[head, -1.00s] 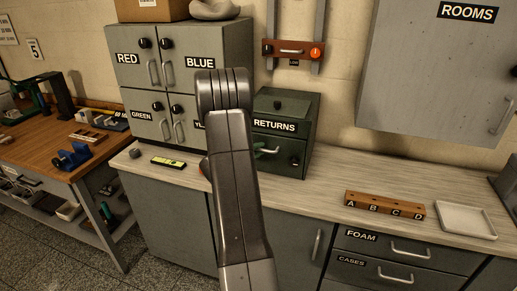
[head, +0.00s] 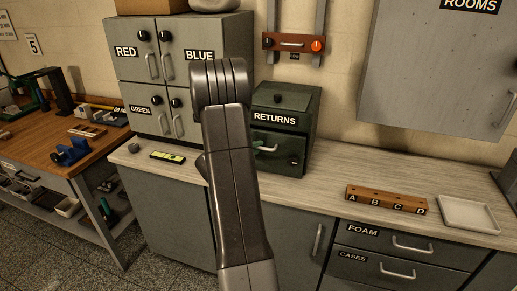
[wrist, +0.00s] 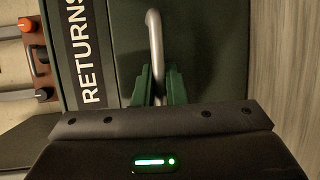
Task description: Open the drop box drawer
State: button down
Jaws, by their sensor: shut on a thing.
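The green drop box (head: 284,100) labelled RETURNS stands on the counter, with a drawer (head: 283,140) in its lower front. My gripper (wrist: 158,86) is at the drawer's metal handle (wrist: 153,25) in the wrist view, its green fingers shut on one part of the bar. The handle's bright end (head: 268,149) also shows in the head view beside my arm. My arm hides the left part of the drawer front and most of my gripper there. I see no clear gap around the drawer front.
Grey lockers (head: 180,75) stand left of the drop box. A yellow-green level (head: 168,157) lies on the counter in front. A wooden block marked A to D (head: 386,199) and a white tray (head: 468,213) sit to the right. The counter between is clear.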

jog(key=s+a+b, duration=0.2)
jog(key=s+b, duration=0.2)
jog(key=s, duration=0.4)
jog(key=s+a+b, duration=0.3)
jog(key=s+b, duration=0.1)
jog(key=s, duration=0.3)
jog(key=shift+s+b, duration=0.4)
jog(key=c, duration=1.8)
grip_release()
jog(key=shift+a, duration=0.1)
jog(key=v, duration=1.3)
jog(key=shift+s+a, duration=0.2)
jog(key=shift+s, duration=0.05)
jog(key=shift+w, duration=0.1)
jog(key=shift+x, duration=6.8)
